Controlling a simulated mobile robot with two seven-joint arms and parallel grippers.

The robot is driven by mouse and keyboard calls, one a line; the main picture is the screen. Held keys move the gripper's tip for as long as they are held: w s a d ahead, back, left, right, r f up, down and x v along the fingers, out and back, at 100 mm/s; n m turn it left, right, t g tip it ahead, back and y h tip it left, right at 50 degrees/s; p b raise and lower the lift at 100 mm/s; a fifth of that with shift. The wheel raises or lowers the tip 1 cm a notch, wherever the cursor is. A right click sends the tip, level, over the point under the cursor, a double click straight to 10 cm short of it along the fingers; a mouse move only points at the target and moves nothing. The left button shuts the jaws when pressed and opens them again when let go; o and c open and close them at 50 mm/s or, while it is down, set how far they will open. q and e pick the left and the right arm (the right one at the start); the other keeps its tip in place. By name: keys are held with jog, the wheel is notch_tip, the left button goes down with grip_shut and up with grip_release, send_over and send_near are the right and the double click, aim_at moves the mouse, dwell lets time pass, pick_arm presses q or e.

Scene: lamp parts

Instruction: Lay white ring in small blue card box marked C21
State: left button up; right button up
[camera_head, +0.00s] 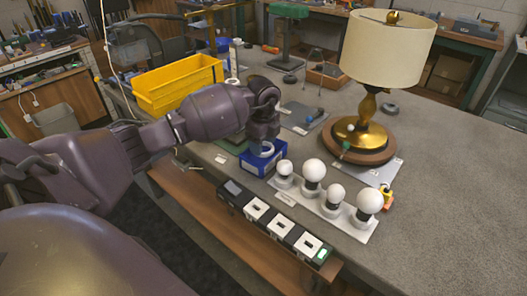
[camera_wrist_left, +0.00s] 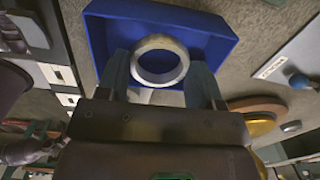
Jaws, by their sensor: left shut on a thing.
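The small blue card box (camera_head: 264,168) stands on the grey bench in the middle of the head view; its blue wall also shows in the left wrist view (camera_wrist_left: 98,38). I cannot read a C21 mark on it. The white ring (camera_head: 266,154) is between the fingers of my left gripper (camera_head: 264,146), within the box outline. In the left wrist view the ring (camera_wrist_left: 160,82) is gripped across its width by my left fingers (camera_wrist_left: 160,62), with blue box floor behind it. I cannot tell whether the ring touches the floor. My right gripper is not seen.
A white board with several round bulbs (camera_head: 336,192) is close right of the box. A brass lamp with a cream shade (camera_head: 388,45) stands further right. A yellow bin (camera_head: 178,84) stands behind my left arm. Black-and-white modules (camera_head: 282,226) line the front edge. Bench at far right is clear.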

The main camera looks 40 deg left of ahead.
aim_at(263, 160)
pick_arm(q)
notch_tip(263, 160, down, 3)
jog(key=shift+f, duration=0.3)
jog(key=shift+r, duration=0.1)
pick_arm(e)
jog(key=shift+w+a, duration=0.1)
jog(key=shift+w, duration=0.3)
pick_arm(q)
jog(key=o, duration=1)
jog(key=shift+r, duration=0.1)
jog(key=shift+s+d+r+p, duration=0.1)
jog(key=shift+r+p, duration=0.25)
jog(key=shift+r, duration=2.6)
jog(key=shift+s+d+r+p, duration=0.1)
jog(key=shift+r+p, duration=0.25)
jog(key=shift+r, duration=2.6)
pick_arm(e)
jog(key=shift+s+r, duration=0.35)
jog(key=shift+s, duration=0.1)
